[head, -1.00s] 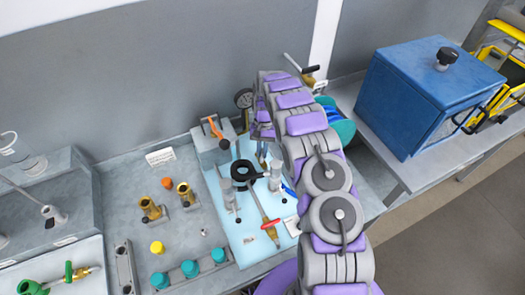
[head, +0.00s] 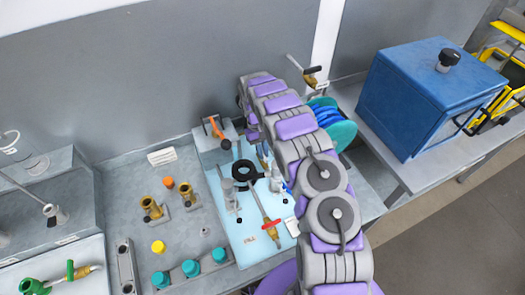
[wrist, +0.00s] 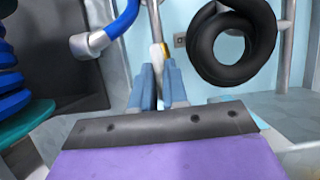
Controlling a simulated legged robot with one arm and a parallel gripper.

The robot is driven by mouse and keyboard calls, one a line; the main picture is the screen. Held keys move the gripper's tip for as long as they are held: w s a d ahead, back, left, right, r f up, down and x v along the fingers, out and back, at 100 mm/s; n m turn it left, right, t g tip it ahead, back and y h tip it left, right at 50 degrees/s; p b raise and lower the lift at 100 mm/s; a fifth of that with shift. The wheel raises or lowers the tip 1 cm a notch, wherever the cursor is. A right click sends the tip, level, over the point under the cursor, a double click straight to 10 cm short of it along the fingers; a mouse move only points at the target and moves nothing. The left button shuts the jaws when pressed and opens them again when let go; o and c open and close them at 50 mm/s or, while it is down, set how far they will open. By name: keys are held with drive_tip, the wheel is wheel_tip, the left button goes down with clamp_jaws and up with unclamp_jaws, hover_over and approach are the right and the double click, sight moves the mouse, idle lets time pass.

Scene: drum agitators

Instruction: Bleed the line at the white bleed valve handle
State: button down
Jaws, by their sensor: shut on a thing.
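The white bleed valve handle (wrist: 156,56) stands at the middle of the wrist view, with a yellowish part beside it. My gripper (wrist: 160,78) has its two blue-grey fingers on either side of the handle's lower part and is shut on it. The fingers hide the handle's lower end. In the head view my arm covers most of the gripper and the handle, so the handle cannot be made out there.
A blue pipe (wrist: 108,33) and a reel with blue line (head: 327,115) are near. A red-handled valve (head: 270,224) is in front.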

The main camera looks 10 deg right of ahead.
drive_tip(key=shift+w, duration=0.1)
drive_tip(key=c, duration=1.1)
unclamp_jaws()
drive_tip(key=shift+c, duration=0.2)
drive_tip(key=v, duration=1.1)
drive_tip(key=shift+w+r, duration=0.2)
drive_tip(key=shift+r, duration=0.15)
drive_tip(key=shift+r, duration=0.1)
